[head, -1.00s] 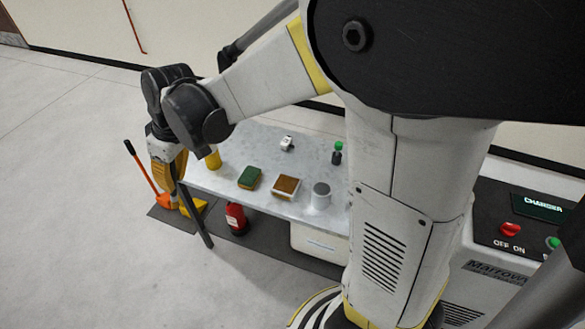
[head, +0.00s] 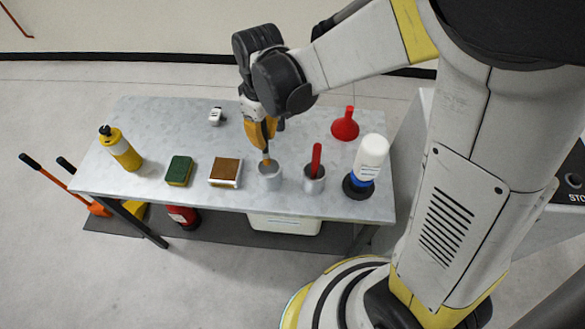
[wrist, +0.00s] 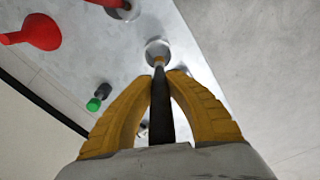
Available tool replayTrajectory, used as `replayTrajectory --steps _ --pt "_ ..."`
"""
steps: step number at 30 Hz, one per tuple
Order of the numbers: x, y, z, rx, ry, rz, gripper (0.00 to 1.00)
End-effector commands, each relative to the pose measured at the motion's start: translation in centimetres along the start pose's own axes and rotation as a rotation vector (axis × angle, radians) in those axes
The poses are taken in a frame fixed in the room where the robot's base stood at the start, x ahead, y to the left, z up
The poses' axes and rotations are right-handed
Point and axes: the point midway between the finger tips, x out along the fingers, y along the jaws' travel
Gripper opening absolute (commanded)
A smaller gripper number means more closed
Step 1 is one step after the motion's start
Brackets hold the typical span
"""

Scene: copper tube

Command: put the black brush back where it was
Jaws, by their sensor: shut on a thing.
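My gripper (head: 265,140) points down over the table (head: 140,190). In the wrist view its yellow fingers (wrist: 160,85) are shut on the black brush (wrist: 161,115). The brush's dark handle lies between the fingers, with its lighter end (head: 267,159) pointing down. That end is at the mouth of the left grey cup (head: 270,182), which also shows beyond the brush in the wrist view (wrist: 156,46). I cannot tell whether the end is inside the cup or just above it.
A second grey cup (head: 314,186) holds a red-handled tool (head: 316,158). A white bottle (head: 371,155), red funnel (head: 345,125), brown-topped block (head: 225,171), green sponge (head: 179,170) and yellow bottle (head: 121,150) stand around. A green-capped item (wrist: 97,100) is near my gripper.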

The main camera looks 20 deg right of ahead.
Motion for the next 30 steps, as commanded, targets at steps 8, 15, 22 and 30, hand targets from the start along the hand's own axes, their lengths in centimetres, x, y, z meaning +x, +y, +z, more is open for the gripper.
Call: replayTrajectory --steps 8,15,22,30 --pt "5.3 0.0 0.3 -0.002 -0.003 0.001 0.00" --pt "7.4 0.0 0.4 -0.002 -0.003 0.000 0.00" --pt "10.2 0.0 0.5 -0.002 -0.002 0.000 0.00" --pt "10.2 0.0 0.5 -0.002 -0.002 0.000 0.00"
